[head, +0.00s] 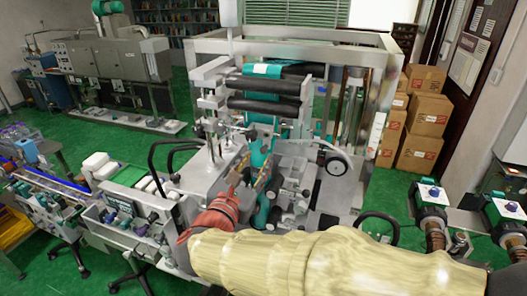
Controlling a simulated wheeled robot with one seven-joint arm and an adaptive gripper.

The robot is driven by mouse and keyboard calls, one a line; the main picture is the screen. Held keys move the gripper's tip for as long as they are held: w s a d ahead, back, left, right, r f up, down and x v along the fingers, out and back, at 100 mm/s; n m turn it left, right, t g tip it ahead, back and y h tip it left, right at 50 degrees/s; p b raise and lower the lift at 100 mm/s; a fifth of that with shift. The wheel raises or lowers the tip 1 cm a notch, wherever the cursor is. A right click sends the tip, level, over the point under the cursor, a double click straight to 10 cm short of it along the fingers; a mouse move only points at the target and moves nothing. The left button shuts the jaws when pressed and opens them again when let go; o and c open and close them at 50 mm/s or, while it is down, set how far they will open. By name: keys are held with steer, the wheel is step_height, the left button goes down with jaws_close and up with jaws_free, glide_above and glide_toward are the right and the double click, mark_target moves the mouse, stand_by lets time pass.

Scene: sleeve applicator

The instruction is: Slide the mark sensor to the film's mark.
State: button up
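The sleeve applicator (205,182) stands in the middle of the head view, with black rollers (265,106) on its upper frame. A teal film (259,150) runs down from the rollers toward the machine's working area. I cannot pick out the mark sensor or a mark on the film with certainty; the parts near the lower film are small and crowded. My arm reaches in from the lower right in a pale cover, with a red section near its end. My gripper (236,180) is in front of the machine, just below and left of the film. Its fingers are too small to read.
A conveyor (70,190) with bottles and white containers runs in from the left. A clear-panelled frame surrounds the machine's back and right. A handwheel (336,164) stands right of the film. Cardboard boxes (427,115) are stacked at the right. Green floor is open behind the conveyor.

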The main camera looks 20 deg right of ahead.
mark_target(263, 152)
steer(key=shift+p+x, duration=0.4)
steer(key=shift+x, duration=2.55)
steer(key=shift+c, duration=1.1)
jaws_close()
steer(key=shift+f, duration=0.1)
